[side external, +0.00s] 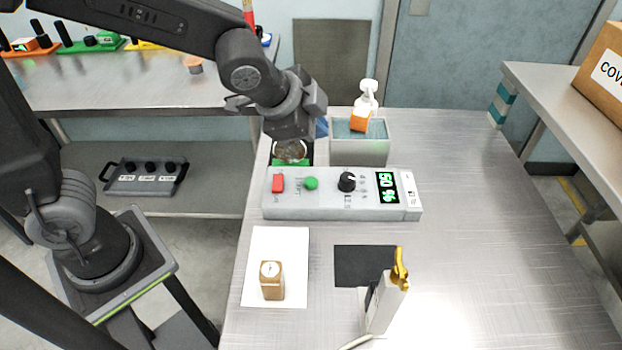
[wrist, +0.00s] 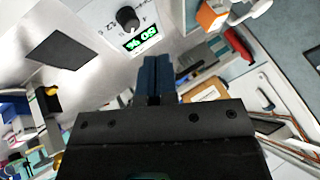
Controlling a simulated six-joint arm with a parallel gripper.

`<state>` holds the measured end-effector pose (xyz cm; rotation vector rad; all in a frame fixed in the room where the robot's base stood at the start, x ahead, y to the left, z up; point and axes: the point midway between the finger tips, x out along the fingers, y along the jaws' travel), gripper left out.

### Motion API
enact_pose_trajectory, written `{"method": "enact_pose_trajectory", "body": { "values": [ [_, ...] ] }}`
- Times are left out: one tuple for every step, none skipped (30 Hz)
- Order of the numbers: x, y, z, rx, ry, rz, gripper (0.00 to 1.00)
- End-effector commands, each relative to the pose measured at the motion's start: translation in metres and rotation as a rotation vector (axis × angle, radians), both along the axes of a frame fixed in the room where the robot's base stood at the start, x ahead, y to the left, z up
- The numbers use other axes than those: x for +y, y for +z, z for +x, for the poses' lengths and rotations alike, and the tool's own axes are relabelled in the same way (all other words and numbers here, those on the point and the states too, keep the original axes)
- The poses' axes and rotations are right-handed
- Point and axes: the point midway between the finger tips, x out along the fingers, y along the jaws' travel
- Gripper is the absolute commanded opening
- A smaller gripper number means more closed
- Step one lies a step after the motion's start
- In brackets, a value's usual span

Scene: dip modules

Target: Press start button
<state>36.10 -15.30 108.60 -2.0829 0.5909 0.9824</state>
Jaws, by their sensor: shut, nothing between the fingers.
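The grey control box (side external: 343,208) lies on the metal bench in the side view. It has a red button (side external: 278,183) at the left, a round green button (side external: 311,183) beside it, a black knob (side external: 347,182) and a green-lit display (side external: 387,187). The wrist view shows the knob (wrist: 127,18) and display (wrist: 140,38); neither button can be made out there. My gripper (side external: 322,127) is behind and above the box, apart from it, with its blue fingers partly hidden by the wrist. In the wrist view the fingers (wrist: 157,64) are together and empty.
A grey bin (side external: 360,153) with an orange-and-white bottle (side external: 362,110) stands behind the box, close to my gripper. In front are a white sheet (side external: 260,245) with a wooden block (side external: 272,281), a dark mat (side external: 355,262) and a white-and-yellow upright object (side external: 388,300). The bench's right side is clear.

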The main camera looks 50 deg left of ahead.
Motion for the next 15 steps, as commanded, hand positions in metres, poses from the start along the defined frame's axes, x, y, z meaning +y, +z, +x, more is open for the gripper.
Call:
{"method": "enact_pose_trajectory", "body": {
  "values": [
    [0.000,-0.005,0.000,0.003,-0.001,0.001,0.00],
    [0.000,-0.008,0.000,0.003,0.000,0.002,0.00],
    [0.000,-0.013,0.000,0.005,0.000,0.003,0.00],
    [0.000,-0.016,0.000,0.005,0.000,0.002,0.00],
    [0.000,-0.020,-0.001,0.005,0.000,0.002,0.00],
    [0.000,-0.026,-0.001,0.006,-0.001,0.001,0.00],
    [0.000,-0.030,-0.001,0.005,-0.002,0.001,0.00],
    [0.000,-0.035,-0.001,0.005,0.000,0.003,0.00],
    [0.000,-0.040,-0.001,0.005,0.000,0.003,0.00],
    [0.000,-0.045,-0.001,0.006,0.000,0.004,0.00],
    [0.000,-0.049,-0.001,0.005,-0.001,0.003,0.00],
    [0.000,-0.054,-0.001,0.006,-0.001,0.001,0.00],
    [0.000,-0.058,-0.001,0.006,-0.002,0.002,0.00],
    [0.000,-0.061,-0.001,0.005,-0.002,0.001,0.00],
    [0.000,-0.065,-0.001,0.003,-0.002,0.003,0.00]
  ]
}}
